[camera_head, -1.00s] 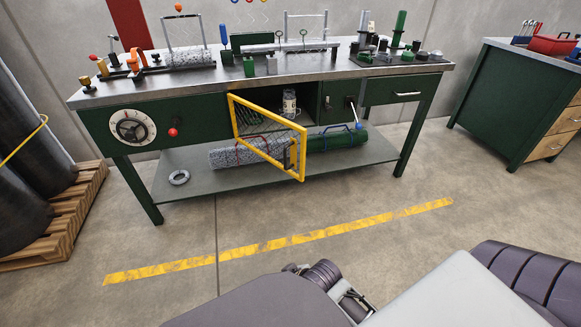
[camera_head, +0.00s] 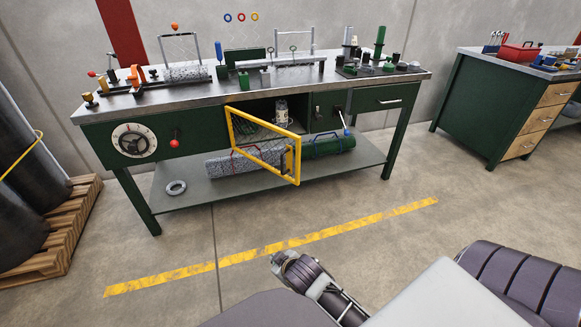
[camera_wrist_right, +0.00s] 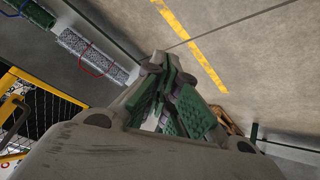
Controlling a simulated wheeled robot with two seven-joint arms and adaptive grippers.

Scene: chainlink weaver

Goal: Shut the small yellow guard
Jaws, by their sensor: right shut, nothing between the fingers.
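The small yellow guard (camera_head: 297,162) is a yellow frame with dark mesh. In the head view it stands swung open, out from a compartment (camera_head: 258,110) in the front of the green workbench. A dark plate with a yellow part sits at its free edge. The guard's yellow frame and mesh also show at the left of the right wrist view (camera_wrist_right: 40,92). My right gripper (camera_wrist_right: 168,88) is shut and empty in that view, apart from the guard. My left gripper is in neither view.
The green workbench (camera_head: 250,93) carries tools and fixtures on top. Mesh rolls (camera_head: 326,146) and a ring (camera_head: 176,187) lie on its lower shelf. A pallet (camera_head: 62,232) stands left and a drawer cabinet (camera_head: 480,110) right. The floor around the yellow stripe (camera_head: 270,247) is clear.

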